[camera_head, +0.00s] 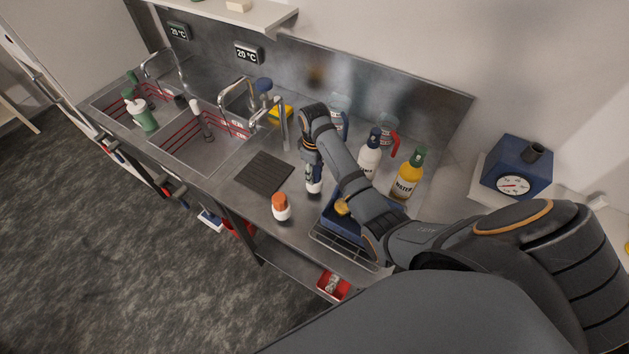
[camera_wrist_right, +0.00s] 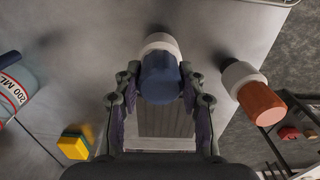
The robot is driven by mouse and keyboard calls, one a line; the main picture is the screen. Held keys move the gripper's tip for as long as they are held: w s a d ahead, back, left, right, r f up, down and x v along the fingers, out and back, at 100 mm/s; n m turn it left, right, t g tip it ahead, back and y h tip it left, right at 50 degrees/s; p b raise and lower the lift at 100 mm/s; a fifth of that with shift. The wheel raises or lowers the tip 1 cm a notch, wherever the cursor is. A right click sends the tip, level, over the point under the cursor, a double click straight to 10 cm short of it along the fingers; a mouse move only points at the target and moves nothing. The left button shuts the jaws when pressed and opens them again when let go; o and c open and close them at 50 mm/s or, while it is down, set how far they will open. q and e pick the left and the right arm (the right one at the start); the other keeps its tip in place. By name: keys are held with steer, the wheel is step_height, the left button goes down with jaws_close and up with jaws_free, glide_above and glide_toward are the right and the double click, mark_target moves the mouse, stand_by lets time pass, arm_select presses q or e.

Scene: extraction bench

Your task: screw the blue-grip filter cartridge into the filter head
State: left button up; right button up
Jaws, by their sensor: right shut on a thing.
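My right gripper (camera_head: 313,170) points down over the steel counter and is shut on the blue-grip cartridge. In the right wrist view the blue grip (camera_wrist_right: 161,80) sits between the two fingertips (camera_wrist_right: 160,72), with its white body (camera_wrist_right: 160,43) beyond. In the head view the white lower part of the cartridge (camera_head: 314,187) shows below the fingers. I cannot tell whether it touches the counter. A similar cartridge with an orange grip (camera_head: 281,206) stands to its left on the counter; it also shows in the right wrist view (camera_wrist_right: 262,102). I cannot make out the filter head. My left gripper is not in view.
A dark ribbed mat (camera_head: 264,174) lies left of my gripper. Two sinks with taps (camera_head: 205,137) are farther left. A white bottle (camera_head: 369,158) and a yellow bottle (camera_head: 407,180) stand to the right, near a blue tray (camera_head: 345,228). A yellow sponge (camera_wrist_right: 74,146) lies behind.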

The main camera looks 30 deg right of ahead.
steer(key=shift+r+p, duration=0.35)
steer(key=shift+r, duration=2.1)
